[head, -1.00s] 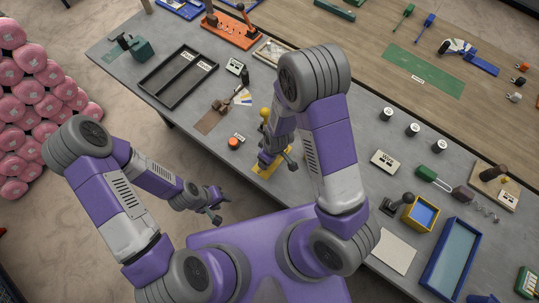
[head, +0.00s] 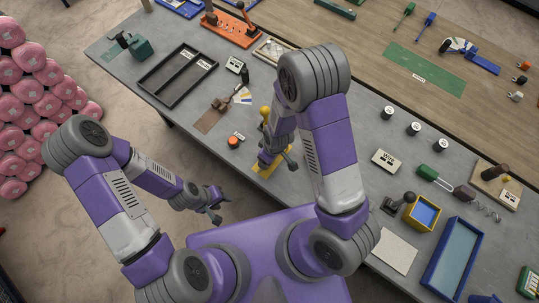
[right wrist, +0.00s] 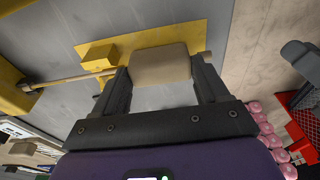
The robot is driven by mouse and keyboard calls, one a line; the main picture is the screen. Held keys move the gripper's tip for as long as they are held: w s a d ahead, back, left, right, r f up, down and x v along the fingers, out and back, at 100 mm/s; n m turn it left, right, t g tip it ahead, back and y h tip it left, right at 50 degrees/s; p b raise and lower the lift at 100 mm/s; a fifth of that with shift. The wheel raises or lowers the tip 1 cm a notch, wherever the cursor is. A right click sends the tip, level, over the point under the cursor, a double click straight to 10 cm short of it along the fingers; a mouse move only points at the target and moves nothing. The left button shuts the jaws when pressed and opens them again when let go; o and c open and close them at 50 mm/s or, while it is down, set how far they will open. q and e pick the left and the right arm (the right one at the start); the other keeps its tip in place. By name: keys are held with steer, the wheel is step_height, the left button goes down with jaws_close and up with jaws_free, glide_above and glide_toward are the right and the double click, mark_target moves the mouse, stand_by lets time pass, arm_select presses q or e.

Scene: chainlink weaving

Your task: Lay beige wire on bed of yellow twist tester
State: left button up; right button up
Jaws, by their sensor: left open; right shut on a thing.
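The yellow twist tester (head: 259,175) stands at the near edge of the grey bench, partly hidden by my right arm. In the right wrist view its yellow bed (right wrist: 195,35), a yellow block and a yellow end part at left show. The beige wire (right wrist: 62,79) runs from the yellow end part past the block. A wide beige piece on its line sits between the fingers of my right gripper (right wrist: 162,75), which is shut on it over the bed. Whether the wire touches the bed cannot be told. My left gripper (head: 218,208) is open and empty, off the bench over the floor.
A black divided tray (head: 178,77) lies left of the tester. An orange-topped round item (head: 233,142) sits close by. White-labelled jars, a small blue-and-yellow box (head: 423,214) and a blue tray (head: 449,262) stand to the right. Pink rolls are stacked at far left.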

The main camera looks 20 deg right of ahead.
steer(key=shift+f, duration=0.25)
steer(key=o, duration=1.1)
steer(key=shift+o, duration=0.2)
steer(key=shift+w+r, duration=0.1)
steer(key=shift+r, duration=0.05)
steer(key=shift+r, duration=0.35)
steer(key=r, duration=0.4)
steer(key=s+r+p, duration=0.1)
steer(key=r, duration=0.1)
steer(key=shift+s+d+r, duration=0.1)
steer(key=shift+d+r, duration=0.15)
steer(key=shift+r, duration=0.05)
